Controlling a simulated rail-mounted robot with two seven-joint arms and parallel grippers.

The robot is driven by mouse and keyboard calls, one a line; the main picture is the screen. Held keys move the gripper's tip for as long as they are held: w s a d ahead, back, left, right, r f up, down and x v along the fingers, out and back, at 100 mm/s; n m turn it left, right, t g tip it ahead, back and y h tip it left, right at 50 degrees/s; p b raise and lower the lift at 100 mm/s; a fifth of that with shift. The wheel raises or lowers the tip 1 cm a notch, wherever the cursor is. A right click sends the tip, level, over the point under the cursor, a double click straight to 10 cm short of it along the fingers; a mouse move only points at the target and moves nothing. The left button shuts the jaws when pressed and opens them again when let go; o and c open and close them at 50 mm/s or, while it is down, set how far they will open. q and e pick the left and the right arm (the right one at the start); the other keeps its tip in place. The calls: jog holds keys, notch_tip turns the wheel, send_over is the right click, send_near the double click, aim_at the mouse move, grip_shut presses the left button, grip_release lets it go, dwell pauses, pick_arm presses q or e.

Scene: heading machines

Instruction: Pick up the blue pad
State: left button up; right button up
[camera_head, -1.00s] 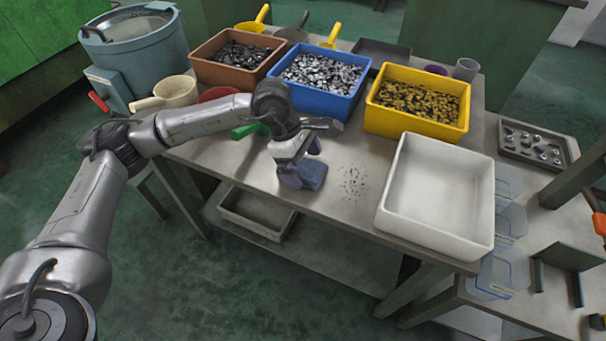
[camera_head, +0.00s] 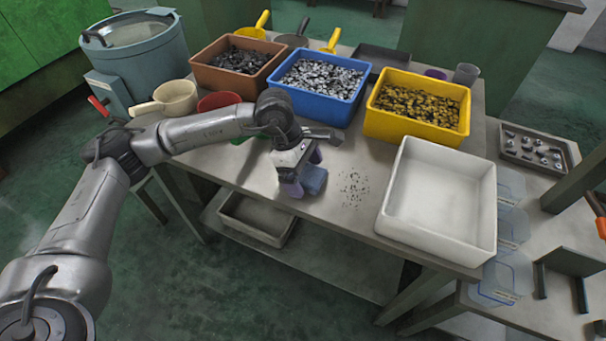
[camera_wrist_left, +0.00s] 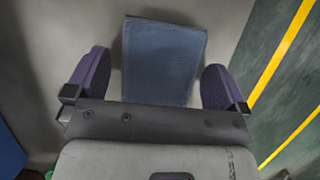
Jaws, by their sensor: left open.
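The blue pad (camera_head: 314,179) lies on the metal table, just beside my left gripper in the head view. In the left wrist view the blue pad (camera_wrist_left: 163,60) lies between the two purple fingers, with a gap on each side. My left gripper (camera_head: 303,172) is open and points down at the table, and it also shows in the left wrist view (camera_wrist_left: 155,85). Its fingers are not closed on the pad. Part of the pad is hidden behind the gripper. My right gripper is in neither view.
Brown (camera_head: 235,64), blue (camera_head: 318,86) and yellow (camera_head: 417,107) bins of small parts stand along the back. An empty white tray (camera_head: 440,196) is at the right. Dark specks (camera_head: 353,188) lie right of the pad. The table's front edge is close to the gripper.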

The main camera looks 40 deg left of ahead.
aim_at(313, 175)
pick_arm(q)
jog(key=c, duration=0.9)
jog(key=shift+c, duration=0.2)
notch_tip(313, 175, up, 5)
jog(key=p, duration=0.3)
jog(key=d+r+p, duration=0.4)
jog(key=d+r, duration=0.2)
jog(key=d, duration=0.5)
jog(key=shift+d+r, duration=0.25)
jog(key=shift+d, duration=0.1)
